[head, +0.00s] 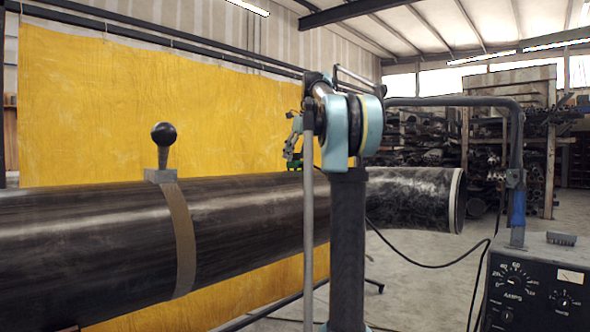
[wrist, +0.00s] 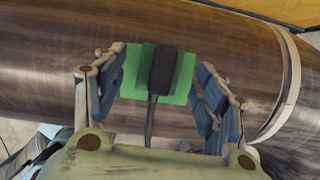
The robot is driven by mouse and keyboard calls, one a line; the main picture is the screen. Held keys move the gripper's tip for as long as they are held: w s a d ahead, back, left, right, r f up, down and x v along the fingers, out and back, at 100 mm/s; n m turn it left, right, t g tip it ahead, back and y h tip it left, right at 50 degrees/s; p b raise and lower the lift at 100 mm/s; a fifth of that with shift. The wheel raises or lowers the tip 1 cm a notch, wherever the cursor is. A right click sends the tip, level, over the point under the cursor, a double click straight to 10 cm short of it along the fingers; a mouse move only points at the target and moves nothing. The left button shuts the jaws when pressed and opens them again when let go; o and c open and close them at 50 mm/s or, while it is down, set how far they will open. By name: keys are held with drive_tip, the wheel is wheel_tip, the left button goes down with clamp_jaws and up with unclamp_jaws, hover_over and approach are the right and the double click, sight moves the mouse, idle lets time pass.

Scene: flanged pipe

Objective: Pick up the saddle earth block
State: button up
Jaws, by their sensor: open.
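The saddle earth block appears to be the green piece (wrist: 132,82) on the dark pipe (wrist: 50,50) in the wrist view. A black block (wrist: 163,70) with a dark stem sits over its middle. In the head view only a small bit of green (head: 294,164) shows at the top of the pipe (head: 250,215), mostly hidden by my arm. My gripper (wrist: 158,88) is open, with one blue-padded finger on each side of the green piece. No clear contact shows. In the head view my gripper (head: 292,145) is small, just above the green bit.
A brown strap (head: 181,235) with a black ball handle (head: 163,134) rings the pipe at left. A yellow curtain (head: 150,100) hangs behind. A control box (head: 540,290) with a bent pipe arm stands at right, with a black cable on the floor.

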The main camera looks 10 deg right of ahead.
sight(295, 160)
drive_tip(key=shift+x, duration=1.5)
drive_tip(key=shift+d, duration=0.1)
clamp_jaws()
drive_tip(key=shift+r, duration=5.05)
